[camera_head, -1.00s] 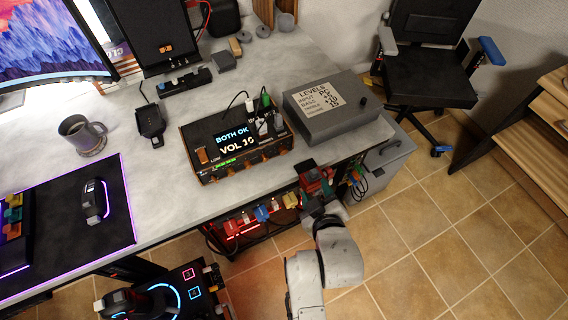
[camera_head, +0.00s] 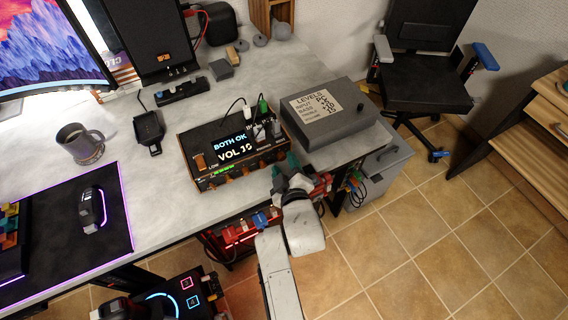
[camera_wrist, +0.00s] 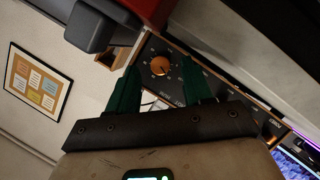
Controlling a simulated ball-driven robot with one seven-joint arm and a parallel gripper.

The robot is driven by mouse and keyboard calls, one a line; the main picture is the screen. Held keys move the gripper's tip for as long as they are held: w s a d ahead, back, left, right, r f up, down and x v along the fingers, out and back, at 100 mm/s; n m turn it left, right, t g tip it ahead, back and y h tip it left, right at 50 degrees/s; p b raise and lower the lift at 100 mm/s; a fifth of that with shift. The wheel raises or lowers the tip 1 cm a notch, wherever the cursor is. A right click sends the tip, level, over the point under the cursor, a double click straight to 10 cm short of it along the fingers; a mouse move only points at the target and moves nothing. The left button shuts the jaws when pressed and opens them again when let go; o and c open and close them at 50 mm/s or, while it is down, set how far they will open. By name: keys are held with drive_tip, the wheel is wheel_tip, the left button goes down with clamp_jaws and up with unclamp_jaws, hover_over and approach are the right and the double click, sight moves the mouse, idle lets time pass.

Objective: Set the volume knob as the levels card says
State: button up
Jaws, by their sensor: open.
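The amplifier (camera_head: 196,181) is a dark box with a wooden edge on the desk. Its screen (camera_head: 233,149) reads "BOTH OK" and "VOL" with a number that looks like 10. The levels card (camera_head: 320,106) lies on a grey box; its values are too small to read surely. My gripper (camera_head: 285,170) is open at the right end of the amplifier's front. In the wrist view my gripper's green fingers (camera_wrist: 160,77) point at the panel, with an orange knob (camera_wrist: 160,66) showing between and beyond them. They seem apart from it. I cannot read that knob's label.
The grey box (camera_head: 345,128) stands right of the amplifier. A mug (camera_head: 78,140), a phone-like device (camera_head: 148,130) and a mouse (camera_head: 93,207) lie leftward. Coloured items hang under the desk edge near my arm.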

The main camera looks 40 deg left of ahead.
drive_tip(key=shift+w+a+f, duration=0.2)
drive_tip(key=shift+w+a, duration=0.15)
drive_tip(key=shift+a, duration=0.15)
clamp_jaws()
